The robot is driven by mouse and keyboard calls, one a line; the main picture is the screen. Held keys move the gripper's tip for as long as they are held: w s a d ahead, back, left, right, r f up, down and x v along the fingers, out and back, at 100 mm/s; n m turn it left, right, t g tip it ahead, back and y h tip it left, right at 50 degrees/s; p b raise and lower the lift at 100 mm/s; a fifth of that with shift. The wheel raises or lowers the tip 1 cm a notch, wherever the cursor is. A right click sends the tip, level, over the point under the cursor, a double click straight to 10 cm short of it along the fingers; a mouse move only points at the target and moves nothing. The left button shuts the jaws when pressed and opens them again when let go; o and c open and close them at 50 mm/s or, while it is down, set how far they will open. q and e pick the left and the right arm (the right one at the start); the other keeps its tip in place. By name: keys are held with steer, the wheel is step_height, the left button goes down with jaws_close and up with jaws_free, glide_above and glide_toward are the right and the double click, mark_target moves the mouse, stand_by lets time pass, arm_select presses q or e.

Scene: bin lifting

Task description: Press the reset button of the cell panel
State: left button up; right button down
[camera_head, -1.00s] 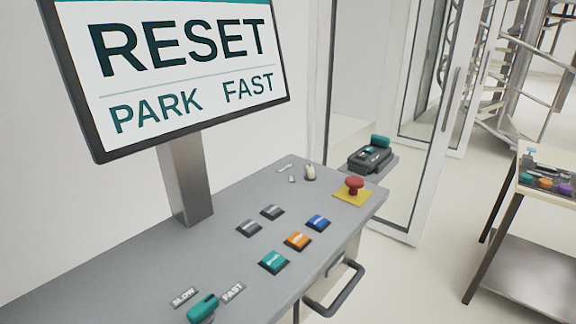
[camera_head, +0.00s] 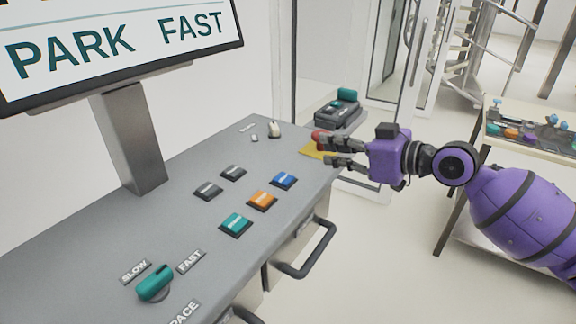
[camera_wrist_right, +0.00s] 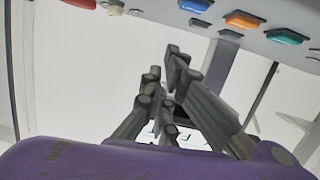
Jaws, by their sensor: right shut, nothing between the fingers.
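The cell panel (camera_head: 190,215) is a grey sloped console. It carries a teal button (camera_head: 236,224), an orange button (camera_head: 262,201), a blue button (camera_head: 284,181) and two grey buttons (camera_head: 208,191). Their labels are too small to read, so I cannot tell which is reset. My right gripper (camera_head: 328,151) is shut and empty at the panel's far right corner, in front of the red mushroom button (camera_head: 318,135) and partly hiding it. In the right wrist view, the blue button (camera_wrist_right: 195,6), orange button (camera_wrist_right: 244,20) and teal button (camera_wrist_right: 287,37) lie along the top, beyond my fingers (camera_wrist_right: 165,78).
A screen (camera_head: 120,45) on a post stands over the panel, showing PARK FAST. A teal selector knob (camera_head: 155,283) sits at the near end between SLOW and FAST labels. A handle (camera_head: 308,255) juts from the panel front. A side table (camera_head: 500,165) stands at right.

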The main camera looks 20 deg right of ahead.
arm_select(q)
steer(key=shift+w+r, duration=0.35)
steer(key=shift+w, duration=0.1)
arm_select(e)
steer(key=shift+s+a+r+g+y, duration=0.1)
steer(key=shift+s+a+g+y, duration=0.3)
steer(key=shift+s+a+y, duration=0.3)
arm_select(q)
steer(key=shift+s+f, duration=0.1)
steer(key=shift+s, duration=0.05)
arm_select(e)
steer(key=shift+w+a, duration=0.1)
steer(key=shift+w, duration=0.05)
steer(key=p, duration=0.2)
glide_above(290, 179)
steer(key=shift+f, duration=0.95)
step_height(290, 179, down, 3)
steer(key=shift+f, duration=0.1)
arm_select(q)
steer(key=shift+w+r, duration=0.2)
steer(key=shift+r, duration=0.65)
arm_select(e)
steer(key=shift+f, duration=0.7)
arm_select(q)
steer(key=shift+d, duration=0.1)
